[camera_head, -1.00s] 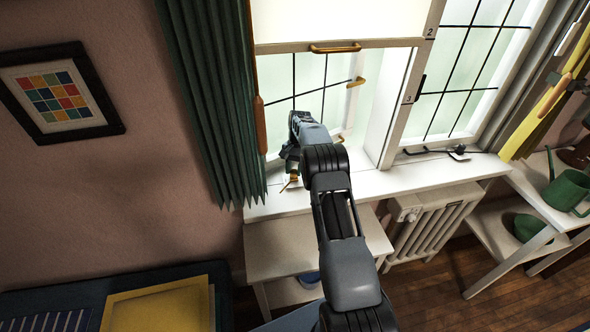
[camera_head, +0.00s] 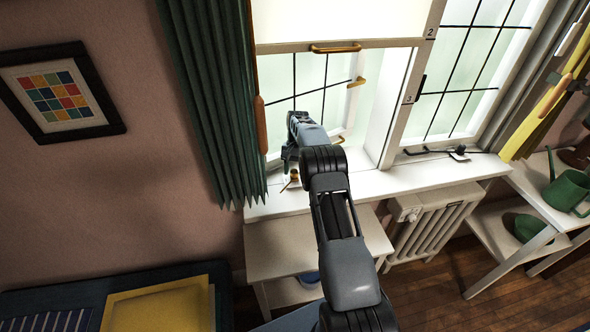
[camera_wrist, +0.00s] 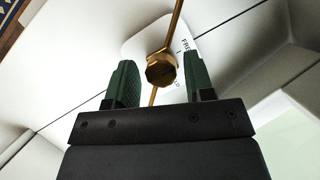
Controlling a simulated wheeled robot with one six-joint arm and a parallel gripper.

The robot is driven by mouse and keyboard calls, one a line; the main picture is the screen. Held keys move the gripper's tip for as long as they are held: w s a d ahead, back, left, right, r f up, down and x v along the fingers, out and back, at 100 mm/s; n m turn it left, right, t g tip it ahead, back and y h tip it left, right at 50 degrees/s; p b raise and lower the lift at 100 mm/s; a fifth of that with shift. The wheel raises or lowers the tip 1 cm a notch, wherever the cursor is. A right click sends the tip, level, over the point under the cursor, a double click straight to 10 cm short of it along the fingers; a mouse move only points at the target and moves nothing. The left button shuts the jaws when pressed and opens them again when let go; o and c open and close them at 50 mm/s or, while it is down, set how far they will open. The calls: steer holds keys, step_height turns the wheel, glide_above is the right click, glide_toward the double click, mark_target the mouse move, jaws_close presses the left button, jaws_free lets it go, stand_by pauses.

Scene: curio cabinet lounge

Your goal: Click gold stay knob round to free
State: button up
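The gold stay knob (camera_wrist: 161,69) is a faceted brass piece in the upper middle of the wrist view, with a thin gold rod running above and below it. It sits over a white label plate (camera_wrist: 181,46) whose lettering is partly hidden; "FR" can be read. My gripper (camera_wrist: 161,78) is open, its green fingers on either side of the knob with a visible gap at each side. In the head view, the small gold knob (camera_head: 294,175) shows on the white sill beneath my gripper (camera_head: 289,162), which hides part of it.
The white window sill (camera_head: 440,172) runs right, with a dark stay (camera_head: 432,151) on it. A green curtain (camera_head: 213,100) hangs close at the left of my gripper. A radiator (camera_head: 432,220) stands below.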

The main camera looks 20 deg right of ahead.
mark_target(294, 173)
steer(key=shift+o, duration=0.7)
steer(key=shift+r, duration=0.1)
steer(key=shift+w+r, duration=0.1)
steer(key=shift+r, duration=0.1)
step_height(294, 173, up, 2)
steer(key=shift+r, duration=0.2)
steer(key=s+a+r+b, duration=0.2)
steer(key=s+r+b, duration=0.2)
steer(key=s+r, duration=0.6)
steer(key=s, duration=0.4)
steer(key=shift+a+b, duration=0.3)
steer(key=shift+a, duration=0.1)
steer(key=shift+w, duration=0.1)
